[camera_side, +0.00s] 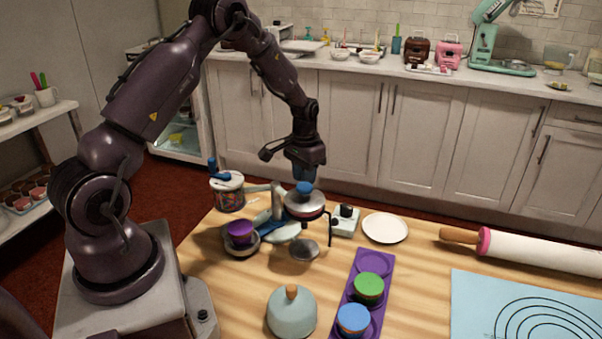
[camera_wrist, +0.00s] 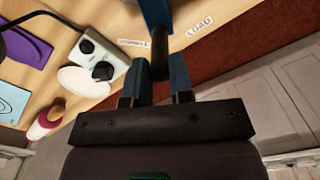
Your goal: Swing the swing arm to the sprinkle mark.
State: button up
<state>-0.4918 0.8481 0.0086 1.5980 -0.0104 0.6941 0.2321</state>
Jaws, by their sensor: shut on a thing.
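In the wrist view the swing arm shows as a blue bar (camera_wrist: 155,14) with a dark upright peg (camera_wrist: 160,60) at its end. My gripper (camera_wrist: 160,82) has its two blue fingers shut on this peg. The sprinkle mark (camera_wrist: 133,43) is a white label on the wood, just left of the bar. A second label, LOAD (camera_wrist: 199,27), lies to the right of the bar. In the side view my gripper (camera_side: 304,174) points down at the table's back, behind a red and silver round piece (camera_side: 304,210). The peg and most of the bar are hidden there.
A white box with a black knob (camera_side: 345,220) and a white plate (camera_side: 385,228) stand right of my gripper. A sprinkle jar (camera_side: 228,198) and a purple cake (camera_side: 240,227) are left. A purple tray (camera_side: 350,292), a grey dome (camera_side: 291,315) and a rolling pin (camera_side: 530,249) are nearby.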

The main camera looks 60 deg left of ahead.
jog(key=shift+w+d, duration=0.2)
jog(key=shift+d, duration=0.6)
jog(key=shift+d, duration=1.45)
jog(key=shift+s+d, duration=0.1)
jog(key=shift+d, duration=0.3)
jog(key=o, duration=0.7)
